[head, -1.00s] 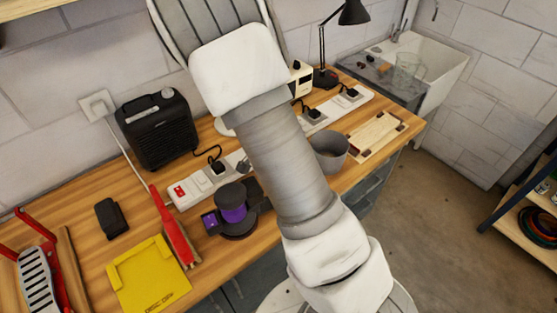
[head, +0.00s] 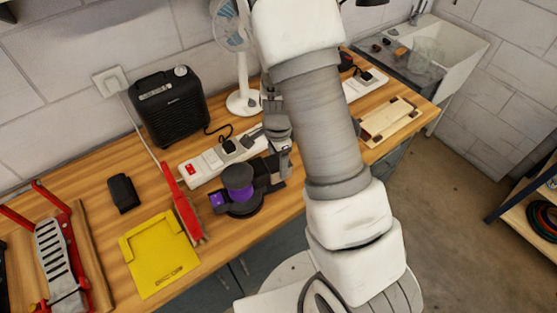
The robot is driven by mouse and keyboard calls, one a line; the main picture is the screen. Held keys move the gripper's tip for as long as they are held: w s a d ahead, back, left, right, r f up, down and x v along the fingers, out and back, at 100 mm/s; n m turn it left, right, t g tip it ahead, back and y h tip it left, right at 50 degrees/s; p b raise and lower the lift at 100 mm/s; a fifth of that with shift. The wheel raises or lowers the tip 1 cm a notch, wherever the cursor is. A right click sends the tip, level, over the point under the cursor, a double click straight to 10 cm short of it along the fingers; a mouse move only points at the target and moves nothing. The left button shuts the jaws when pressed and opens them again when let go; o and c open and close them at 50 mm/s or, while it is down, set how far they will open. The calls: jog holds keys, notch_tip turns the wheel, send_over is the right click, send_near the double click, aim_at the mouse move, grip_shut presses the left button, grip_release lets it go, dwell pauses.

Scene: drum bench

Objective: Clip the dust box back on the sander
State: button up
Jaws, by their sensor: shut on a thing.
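The sander (head: 238,176), black with a purple band, stands on the bench at the middle of the head view. A dark block-like piece (head: 266,168), apparently the dust box, is at the sander's right rear side. My gripper (head: 283,166) is just right of the sander, pointing down at low height, and is shut on this piece. The fingertips are small and partly hidden, and I cannot tell whether the dust box is seated on the sander or only beside it.
A power strip (head: 205,165) runs close behind the sander. A red-handled brush (head: 181,205), a yellow dustpan (head: 160,252) and a small black object (head: 124,193) lie to the left. A black heater (head: 168,107) and a white fan (head: 242,100) stand behind.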

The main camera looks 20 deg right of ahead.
jog(key=shift+f+b, duration=1.7)
jog(key=shift+f, duration=0.65)
jog(key=shift+w+a, duration=0.1)
jog(key=shift+a, duration=0.35)
jog(key=shift+f, duration=0.35)
jog(key=o, duration=1.1)
jog(key=shift+r, duration=0.1)
